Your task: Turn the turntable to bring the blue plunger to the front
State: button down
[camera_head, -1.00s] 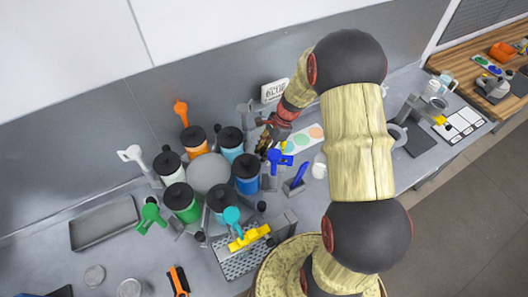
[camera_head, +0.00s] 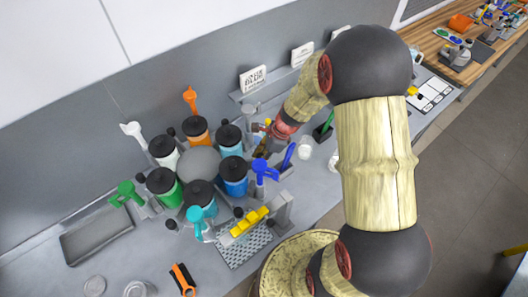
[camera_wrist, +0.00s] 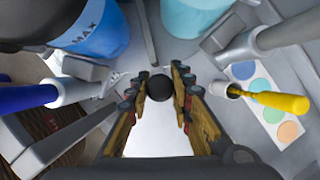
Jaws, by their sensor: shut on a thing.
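The turntable's round grey hub (camera_head: 198,165) is ringed by black-lidded drums. The blue plunger (camera_head: 264,170) stands beside the blue drum (camera_head: 234,180) on the turntable's right side. It also shows at the left of the wrist view (camera_wrist: 25,98). The teal plunger (camera_head: 198,217) is at the picture-bottom side of the ring. My gripper (camera_head: 263,146) is at the turntable's right rim, behind the blue plunger and partly hidden. In the wrist view my gripper is shut on a round black knob (camera_wrist: 160,87), which sits between the fingertips.
A grey stand with a yellow bar (camera_head: 250,222) and a perforated grate (camera_head: 243,247) is close to the turntable's lower right. A grey tray (camera_head: 72,250) lies at left. A yellow-handled tool (camera_wrist: 275,100) is close right of the fingers. Sign cards (camera_head: 253,79) stand behind.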

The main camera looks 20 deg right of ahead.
aim_at(256, 190)
jog(key=shift+s+a+m+t+h+b, duration=0.25)
jog(key=shift+s+a+m, duration=0.7)
jog(key=shift+s, duration=0.9)
jog(key=shift+s+a+m+t+h+b, duration=0.25)
jog(key=shift+s+a+m, duration=0.75)
jog(key=shift+s, duration=0.8)
jog(key=shift+s+a+m+t+h+b, duration=0.1)
jog(key=shift+s+a+m+t+b, duration=0.15)
jog(key=shift+s+a+m, duration=1.15)
jog(key=shift+s+d+n, duration=0.25)
jog(key=shift+s+n, duration=0.25)
jog(key=shift+n, duration=0.15)
jog(key=c, duration=1.6)
grip_release()
jog(key=shift+r, duration=0.15)
jog(key=v, duration=1.1)
jog(key=shift+s+d+r, duration=0.2)
jog(key=shift+r, duration=0.1)
